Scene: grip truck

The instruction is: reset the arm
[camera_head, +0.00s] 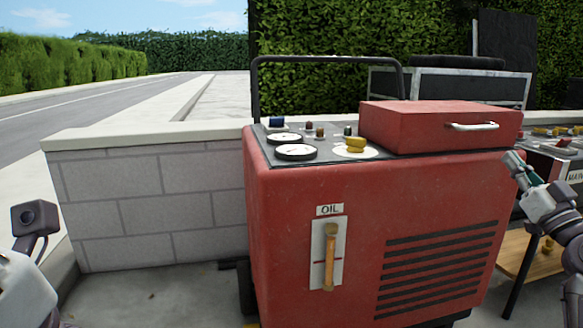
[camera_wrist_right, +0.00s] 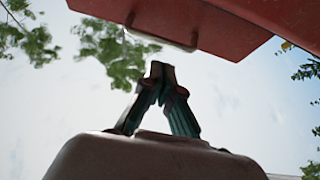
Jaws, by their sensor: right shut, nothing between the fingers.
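My right gripper (camera_head: 514,162) is at the right side of the red machine (camera_head: 330,195), beside and slightly below the front edge of its red lid box (camera_head: 420,125). Its teal fingers meet at the tips in the right wrist view (camera_wrist_right: 161,70), shut and empty. The lid's pale handle (camera_head: 472,126) is apart from the fingertips; it also shows in the wrist view (camera_wrist_right: 160,40) beyond them. Part of my left arm shows at the left edge, but its gripper fingers do not show.
The machine's top carries gauges (camera_head: 295,152), a yellow knob (camera_head: 356,144) and a black rail (camera_head: 256,90). An oil gauge (camera_head: 329,255) is on its front. A low brick wall (camera_head: 150,205) stands left. Another panel (camera_head: 560,150) and a wooden shelf (camera_head: 520,255) are close by my right arm.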

